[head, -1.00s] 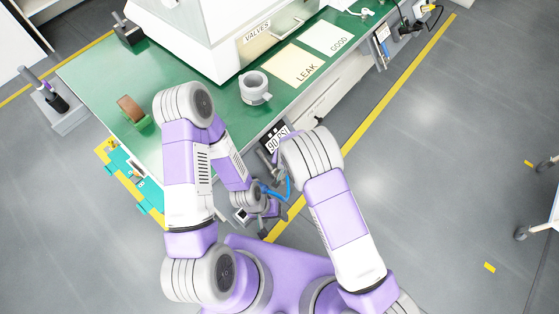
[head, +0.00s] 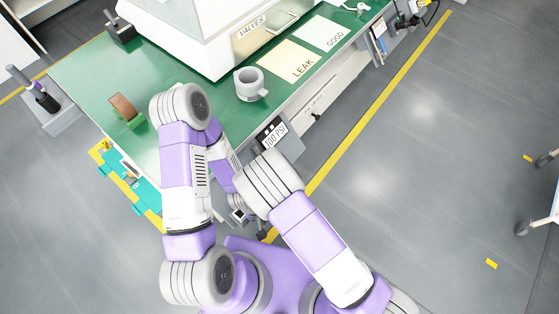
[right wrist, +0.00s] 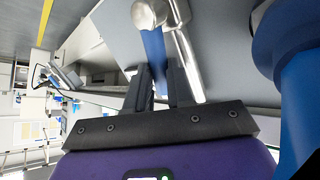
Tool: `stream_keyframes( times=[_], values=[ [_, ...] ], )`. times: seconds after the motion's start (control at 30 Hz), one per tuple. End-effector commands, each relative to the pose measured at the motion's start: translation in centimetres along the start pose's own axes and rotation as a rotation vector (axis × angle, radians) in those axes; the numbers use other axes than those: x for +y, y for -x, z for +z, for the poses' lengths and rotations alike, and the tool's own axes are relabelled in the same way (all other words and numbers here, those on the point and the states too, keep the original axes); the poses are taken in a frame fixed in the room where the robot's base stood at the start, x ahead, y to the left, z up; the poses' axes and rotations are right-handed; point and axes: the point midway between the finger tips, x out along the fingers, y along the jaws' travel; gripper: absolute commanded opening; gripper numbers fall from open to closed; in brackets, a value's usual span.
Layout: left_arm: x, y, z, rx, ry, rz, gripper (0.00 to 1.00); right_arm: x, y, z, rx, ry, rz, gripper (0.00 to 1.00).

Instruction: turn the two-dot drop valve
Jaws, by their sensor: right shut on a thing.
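In the right wrist view, the two black fingers of my right gripper (right wrist: 154,82) are closed around a flat blue lever (right wrist: 153,48). The lever joins a shiny metal valve body (right wrist: 155,12) at the top of that view. No dot marks are readable on the valve there. In the head view, my right arm hides the right gripper, the lever and the valve. My left gripper hangs low between my arms in the head view, mostly covered, and its fingers are not clear.
A sign (head: 274,135) at the bench's front edge reads 100 PSI. The green bench (head: 85,80) carries a grey cup-like part (head: 250,86), a LEAK sheet (head: 284,57), a GOOD sheet (head: 322,36) and a white machine labelled VALVES (head: 200,40).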

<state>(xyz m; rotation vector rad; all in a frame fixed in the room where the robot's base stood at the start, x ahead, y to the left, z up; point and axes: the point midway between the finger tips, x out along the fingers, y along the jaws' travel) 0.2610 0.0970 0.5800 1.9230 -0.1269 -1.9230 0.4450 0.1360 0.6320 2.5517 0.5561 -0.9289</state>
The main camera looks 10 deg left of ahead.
Motion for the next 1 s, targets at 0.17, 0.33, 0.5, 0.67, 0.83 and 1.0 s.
stream_keyframes(
  times=[0.17, 0.33, 0.5, 0.67, 0.83, 1.0],
  values=[
    [-0.07, -0.18, -0.01, 0.0, 0.0, 0.0, 0.69, -0.44, 0.05, -0.04, 0.015, 0.026, -0.005, 0.0],
    [-0.08, -0.18, -0.01, 0.0, 0.0, 0.0, 0.69, -0.5, 0.08, -0.07, 0.018, 0.031, -0.006, 0.0],
    [-0.08, -0.18, -0.01, 0.0, 0.0, 0.0, 0.69, -0.49, 0.08, -0.06, 0.017, 0.03, -0.006, 0.0],
    [-0.08, -0.18, -0.01, 0.0, 0.0, 0.0, 0.69, -0.49, 0.07, -0.07, 0.017, 0.03, -0.006, 0.37],
    [-0.07, -0.18, -0.01, 0.0, 0.0, 0.0, 0.69, -0.5, 0.07, -0.07, 0.017, 0.029, -0.006, 0.47],
    [-0.07, -0.16, -0.01, 0.0, 0.0, 0.0, 0.69, -0.5, 0.1, -0.11, 0.017, 0.029, -0.006, 0.47]
  ],
)
